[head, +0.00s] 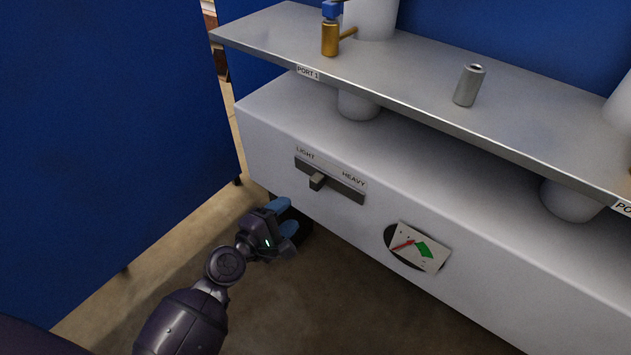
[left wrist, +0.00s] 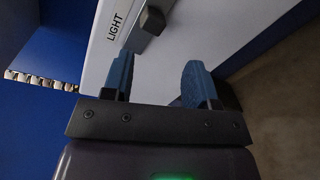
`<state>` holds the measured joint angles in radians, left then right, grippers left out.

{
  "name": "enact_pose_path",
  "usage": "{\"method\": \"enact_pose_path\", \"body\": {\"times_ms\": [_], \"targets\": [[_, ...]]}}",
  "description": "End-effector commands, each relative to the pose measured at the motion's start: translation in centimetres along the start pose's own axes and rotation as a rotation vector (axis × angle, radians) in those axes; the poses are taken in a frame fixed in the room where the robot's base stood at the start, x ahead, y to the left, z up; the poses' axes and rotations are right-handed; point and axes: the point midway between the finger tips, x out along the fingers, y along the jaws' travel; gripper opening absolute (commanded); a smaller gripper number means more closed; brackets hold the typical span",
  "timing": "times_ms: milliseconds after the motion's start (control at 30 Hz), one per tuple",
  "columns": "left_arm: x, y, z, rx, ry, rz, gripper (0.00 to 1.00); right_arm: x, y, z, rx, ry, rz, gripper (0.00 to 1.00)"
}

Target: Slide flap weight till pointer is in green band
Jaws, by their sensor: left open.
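The flap weight slider has a dark knob (head: 317,181) in a slot (head: 345,190) on the front of the white cabinet. The knob sits toward the LIGHT end, left of the slot's middle. It also shows in the left wrist view (left wrist: 153,20), ahead of the fingers. My right gripper is out of view.
A metal shelf (head: 420,95) juts above the cabinet (head: 280,130), holding a grey can (head: 469,85) and a brass fitting with a blue top (head: 331,32). A blue panel (head: 110,130) stands at left. Floor is clear before the cabinet.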

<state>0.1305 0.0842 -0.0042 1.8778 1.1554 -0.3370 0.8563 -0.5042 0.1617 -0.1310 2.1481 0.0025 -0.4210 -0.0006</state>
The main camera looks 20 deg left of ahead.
Motion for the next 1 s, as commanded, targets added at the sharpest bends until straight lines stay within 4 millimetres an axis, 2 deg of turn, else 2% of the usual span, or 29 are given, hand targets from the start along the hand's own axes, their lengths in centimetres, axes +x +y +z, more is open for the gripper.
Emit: {"method": "enact_pose_path", "body": {"times_ms": [100, 200, 300, 400, 667, 767, 1000], "targets": [[0.3, 0.1, -0.4, -0.384, -0.024, 0.038, 0.53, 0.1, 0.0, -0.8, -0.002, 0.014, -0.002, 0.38], [0.2, 0.5, -0.6, -0.686, -0.047, 0.062, 0.53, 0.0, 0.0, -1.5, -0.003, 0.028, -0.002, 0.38], [0.2, 0.6, -0.6, -0.927, -0.069, 0.076, 0.53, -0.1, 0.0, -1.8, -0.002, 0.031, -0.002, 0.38], [0.1, 0.8, -0.6, -1.083, -0.084, 0.083, 0.53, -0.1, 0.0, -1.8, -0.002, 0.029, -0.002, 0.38], [0.5, 0.9, -0.6, -1.193, -0.089, 0.081, 0.53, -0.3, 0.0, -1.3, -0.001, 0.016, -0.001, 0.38], [1.4, 1.1, -0.6, -1.191, -0.091, 0.081, 0.53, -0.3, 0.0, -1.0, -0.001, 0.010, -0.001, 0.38], [5.2, 1.4, -0.5, -1.188, -0.090, 0.081, 0.53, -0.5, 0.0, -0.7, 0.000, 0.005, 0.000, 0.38]]}}
